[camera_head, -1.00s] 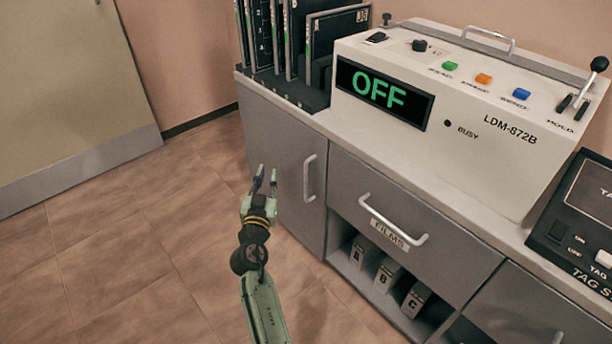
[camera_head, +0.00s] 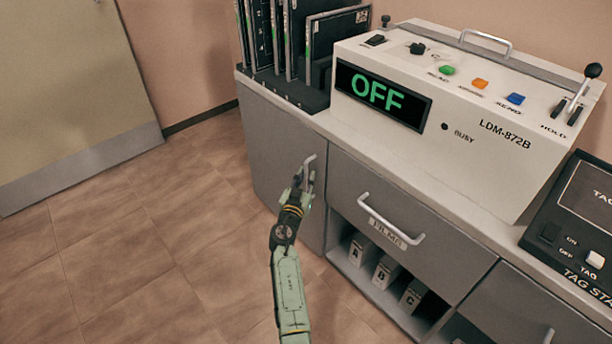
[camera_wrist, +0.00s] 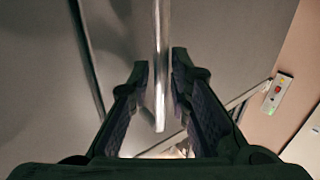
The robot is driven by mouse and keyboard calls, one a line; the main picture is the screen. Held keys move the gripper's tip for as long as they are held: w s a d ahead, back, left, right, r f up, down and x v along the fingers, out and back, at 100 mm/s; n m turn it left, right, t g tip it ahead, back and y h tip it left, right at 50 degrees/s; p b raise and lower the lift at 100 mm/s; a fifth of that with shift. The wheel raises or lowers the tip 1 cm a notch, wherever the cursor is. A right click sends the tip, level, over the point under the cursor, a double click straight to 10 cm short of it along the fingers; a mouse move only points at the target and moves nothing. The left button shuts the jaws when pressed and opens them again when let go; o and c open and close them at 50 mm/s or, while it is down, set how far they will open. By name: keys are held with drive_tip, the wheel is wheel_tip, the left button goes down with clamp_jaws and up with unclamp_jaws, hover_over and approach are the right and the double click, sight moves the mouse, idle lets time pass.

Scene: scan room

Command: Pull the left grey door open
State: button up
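The left grey door (camera_head: 272,150) is the flat front at the left end of the cabinet, and it looks shut. Its upright silver handle (camera_head: 311,162) is partly hidden by my gripper (camera_head: 304,182). In the wrist view the handle (camera_wrist: 161,90) runs between my two open fingers (camera_wrist: 160,68), with a narrow gap visible on each side. The door's grey face (camera_wrist: 225,40) lies behind the fingers.
Right of the door is a drawer marked FILMS (camera_head: 400,228) with its own bar handle, above an open shelf with boxes (camera_head: 385,270). A machine reading OFF (camera_head: 430,110) stands on the counter. The tiled floor (camera_head: 150,230) to the left is clear.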

drive_tip(key=shift+w, duration=0.2)
clamp_jaws()
idle(0.6)
